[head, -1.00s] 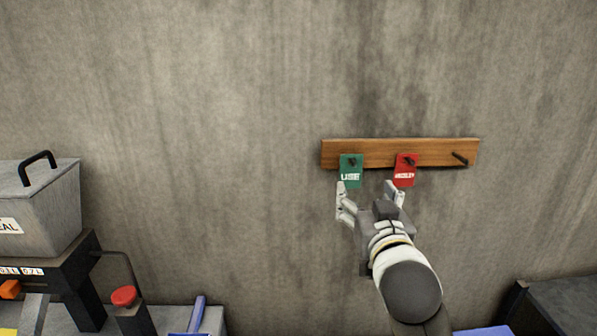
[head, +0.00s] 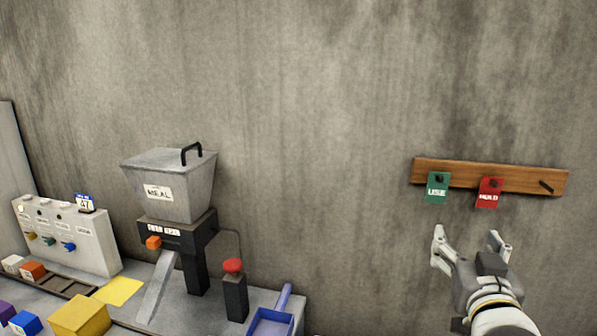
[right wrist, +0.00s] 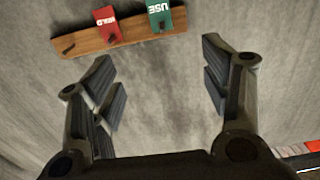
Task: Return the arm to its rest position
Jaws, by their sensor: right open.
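My right gripper (head: 470,246) is open and empty in front of the wall, just below the wooden peg board (head: 455,175). A green tag reading USE (head: 437,188) hangs on the board's left peg and a red tag (head: 489,193) hangs on the middle peg. The right peg (head: 546,187) is bare. In the right wrist view the open fingers (right wrist: 160,85) have only wall between them; the green tag (right wrist: 159,14) and red tag (right wrist: 107,26) hang beyond, apart from the fingers. My left gripper is not in view.
A grey MEAL hopper (head: 170,186) on a dark stand, a red button post (head: 234,285), a blue tray (head: 271,325), a yellow block (head: 80,317) and a white control box (head: 68,238) stand on the bench at left. The wall between hopper and board is clear.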

